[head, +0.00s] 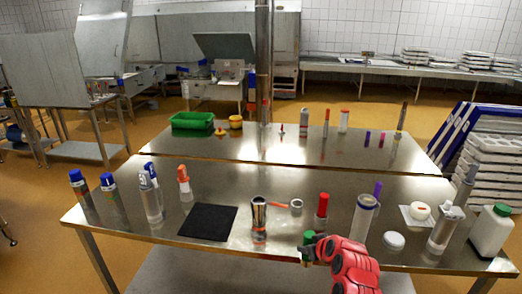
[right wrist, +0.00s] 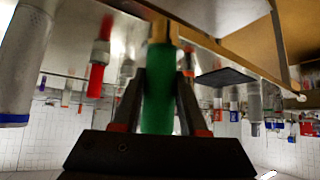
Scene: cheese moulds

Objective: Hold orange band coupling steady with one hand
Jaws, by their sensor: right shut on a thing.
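My right gripper (head: 309,246) is at the near edge of the front table. In the right wrist view its fingers (right wrist: 160,84) are shut on a green cylinder (right wrist: 158,95), one on each side. The green piece also shows in the head view (head: 308,238), partly hidden by the gripper. A small pale ring (head: 296,204) lies on the table with a thin orange piece (head: 280,204) beside it. I cannot tell whether either is the orange band coupling. My left gripper is not in view.
Several bottles line both table ends. The table's centre back is clear.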

